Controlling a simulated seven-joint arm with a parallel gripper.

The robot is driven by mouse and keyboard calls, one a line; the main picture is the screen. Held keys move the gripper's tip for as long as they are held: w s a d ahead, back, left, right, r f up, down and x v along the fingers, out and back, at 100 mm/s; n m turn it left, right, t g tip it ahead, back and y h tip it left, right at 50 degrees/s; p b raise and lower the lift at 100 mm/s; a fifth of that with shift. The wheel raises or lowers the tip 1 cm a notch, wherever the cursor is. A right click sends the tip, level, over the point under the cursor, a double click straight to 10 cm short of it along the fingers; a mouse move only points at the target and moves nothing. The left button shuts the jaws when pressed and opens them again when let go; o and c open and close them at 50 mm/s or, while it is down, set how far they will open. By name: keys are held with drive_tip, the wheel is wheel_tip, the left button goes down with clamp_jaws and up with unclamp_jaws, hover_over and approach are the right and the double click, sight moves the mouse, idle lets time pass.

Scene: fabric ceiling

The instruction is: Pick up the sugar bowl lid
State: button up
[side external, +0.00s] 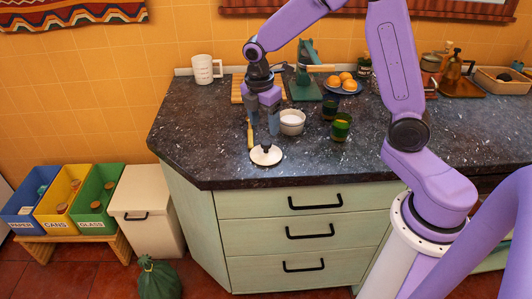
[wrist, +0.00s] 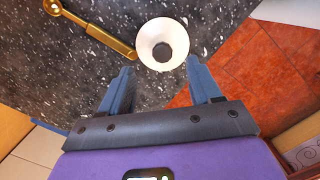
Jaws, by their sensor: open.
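The sugar bowl lid (side external: 266,156) is a round white disc with a dark knob, lying on the dark speckled counter near its front edge. In the wrist view the lid (wrist: 162,46) lies just beyond my fingertips, roughly in line with the gap between them. My gripper (side external: 262,125) points down above the counter, open and empty, and it also shows in the wrist view (wrist: 158,72). The white sugar bowl (side external: 292,122) stands behind and to the right of the lid, apart from it.
A golden spoon (wrist: 100,31) lies left of the lid. Two green glasses (side external: 340,128) stand right of the bowl. The counter's front edge (side external: 270,183) is close to the lid.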

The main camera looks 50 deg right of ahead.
sight(266, 143)
wheel_tip(266, 143, down, 8)
drive_tip(key=shift+s+d+f, duration=0.1)
drive_tip(key=shift+s+d, duration=0.05)
idle(0.4)
drive_tip(key=c, duration=1.1)
